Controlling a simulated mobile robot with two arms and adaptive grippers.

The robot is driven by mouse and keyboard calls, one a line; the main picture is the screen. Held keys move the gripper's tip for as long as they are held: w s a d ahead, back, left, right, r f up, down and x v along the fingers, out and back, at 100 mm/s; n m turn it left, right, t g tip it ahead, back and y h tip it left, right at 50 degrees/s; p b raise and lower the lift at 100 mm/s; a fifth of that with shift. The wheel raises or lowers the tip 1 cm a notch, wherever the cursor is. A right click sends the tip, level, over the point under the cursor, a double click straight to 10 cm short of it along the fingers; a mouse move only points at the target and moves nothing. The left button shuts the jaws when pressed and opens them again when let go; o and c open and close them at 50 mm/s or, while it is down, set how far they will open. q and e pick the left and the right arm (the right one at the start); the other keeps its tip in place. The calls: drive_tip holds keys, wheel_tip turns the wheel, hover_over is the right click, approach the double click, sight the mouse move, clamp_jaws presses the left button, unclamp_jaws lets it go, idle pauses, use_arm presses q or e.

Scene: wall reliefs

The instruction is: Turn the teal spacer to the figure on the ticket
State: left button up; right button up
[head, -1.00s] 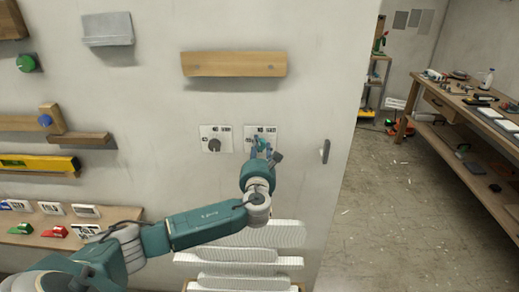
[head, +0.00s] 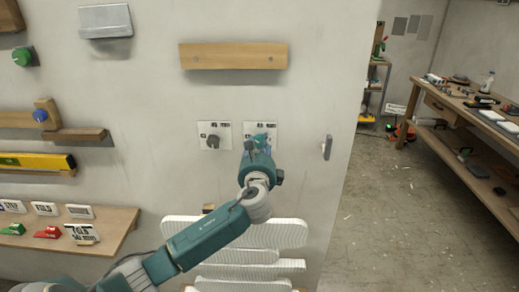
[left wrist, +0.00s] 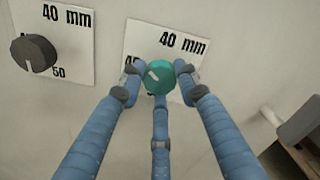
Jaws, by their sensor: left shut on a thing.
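The teal spacer (left wrist: 159,77) is a round teal knob with a white mark on its face. It sits on a white plate (left wrist: 137,38) marked "40 mm", with another figure partly covered. In the left wrist view the white mark points up and left. My left gripper (left wrist: 160,84) has its three blue fingers closed around the knob. In the head view my left gripper (head: 262,148) reaches the right-hand plate and hides most of the knob. My right gripper is out of view.
A dark grey knob (left wrist: 34,53) on a similar plate is close by on the left. A grey handle-like fitting (head: 327,147) sticks out to the right. A wooden rail (head: 233,57) is above, white ribbed slats (head: 235,232) below. Floor at right is mostly clear.

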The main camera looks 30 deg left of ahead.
use_arm(q)
drive_tip(key=n+b, duration=0.1)
drive_tip(key=n, duration=0.1)
drive_tip(key=n+b, duration=0.1)
drive_tip(key=shift+a+r+n, duration=0.2)
drive_tip(key=shift+r+n, duration=0.15)
drive_tip(key=shift+n, duration=0.05)
drive_tip(key=n+b, duration=0.1)
drive_tip(key=n, duration=0.2)
drive_tip(key=shift+n+b, duration=0.3)
drive_tip(key=shift+b, duration=0.05)
drive_tip(key=n+b, duration=0.1)
drive_tip(key=n, duration=0.2)
drive_tip(key=shift+n+b, duration=0.3)
drive_tip(key=shift+n, duration=0.1)
drive_tip(key=n+b, duration=0.1)
drive_tip(key=n, duration=0.2)
drive_tip(key=shift+n, duration=0.3)
drive_tip(key=n+b, duration=0.2)
drive_tip(key=n, duration=0.3)
drive_tip(key=shift+s+d, duration=0.1)
drive_tip(key=shift+n+b, duration=0.3)
drive_tip(key=shift+n, duration=2.2)
drive_tip(key=shift+f, duration=0.1)
